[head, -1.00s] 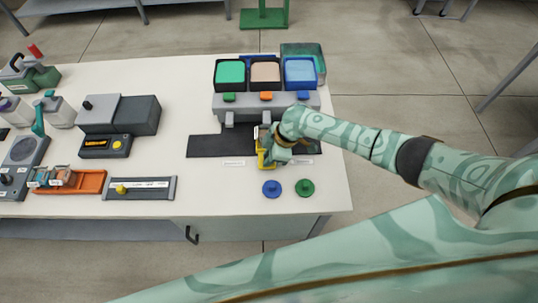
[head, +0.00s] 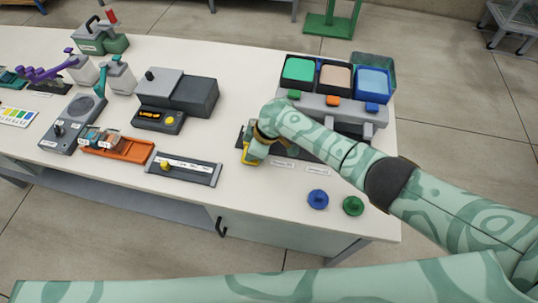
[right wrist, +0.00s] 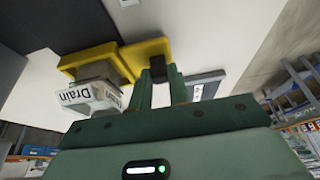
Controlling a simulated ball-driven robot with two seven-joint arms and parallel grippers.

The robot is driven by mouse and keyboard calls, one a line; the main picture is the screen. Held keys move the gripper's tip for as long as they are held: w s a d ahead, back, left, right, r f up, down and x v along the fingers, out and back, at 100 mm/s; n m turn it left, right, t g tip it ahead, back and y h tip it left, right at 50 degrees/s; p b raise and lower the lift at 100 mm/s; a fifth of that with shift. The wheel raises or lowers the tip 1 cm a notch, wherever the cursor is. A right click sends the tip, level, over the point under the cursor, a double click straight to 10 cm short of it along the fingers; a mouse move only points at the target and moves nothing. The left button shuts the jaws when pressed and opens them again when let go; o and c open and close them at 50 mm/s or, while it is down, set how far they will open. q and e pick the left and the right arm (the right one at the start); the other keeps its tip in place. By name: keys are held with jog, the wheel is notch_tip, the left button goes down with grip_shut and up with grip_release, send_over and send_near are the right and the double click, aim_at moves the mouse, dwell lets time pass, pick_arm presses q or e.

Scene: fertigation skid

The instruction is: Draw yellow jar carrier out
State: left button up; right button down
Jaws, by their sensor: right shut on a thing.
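The yellow jar carrier (head: 250,158) is at the left end of the dark mat, in front and to the left of the grey dispenser. My right gripper (head: 257,149) is shut on it and hides most of it in the head view. In the right wrist view the yellow carrier (right wrist: 92,60) shows beyond the fingers. The fingers (right wrist: 165,75) meet its yellow handle part. A pale jar (right wrist: 92,97) with a "Drain" label sits at the carrier. I cannot tell whether the carrier touches the surface. My left gripper is not in view.
The grey dispenser (head: 330,113) with green, tan and blue bins stands at the back right. Blue (head: 318,199) and green (head: 353,206) knobs lie near the front right. A grey slide gauge (head: 184,168), an orange tray (head: 118,146) and a dark grey device (head: 193,95) are to the left.

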jog(key=shift+w+a+f, duration=0.1)
jog(key=shift+w+a, duration=0.05)
jog(key=shift+a, duration=0.6)
jog(key=c, duration=1.6)
grip_release()
jog(key=shift+o, duration=1.4)
jog(key=shift+w+a, duration=0.1)
jog(key=shift+a, duration=0.1)
jog(key=p+v, duration=0.7)
jog(key=v, duration=0.9)
jog(key=shift+d+r+p, duration=0.2)
jog(key=shift+p, duration=0.15)
jog(key=shift+f, duration=0.1)
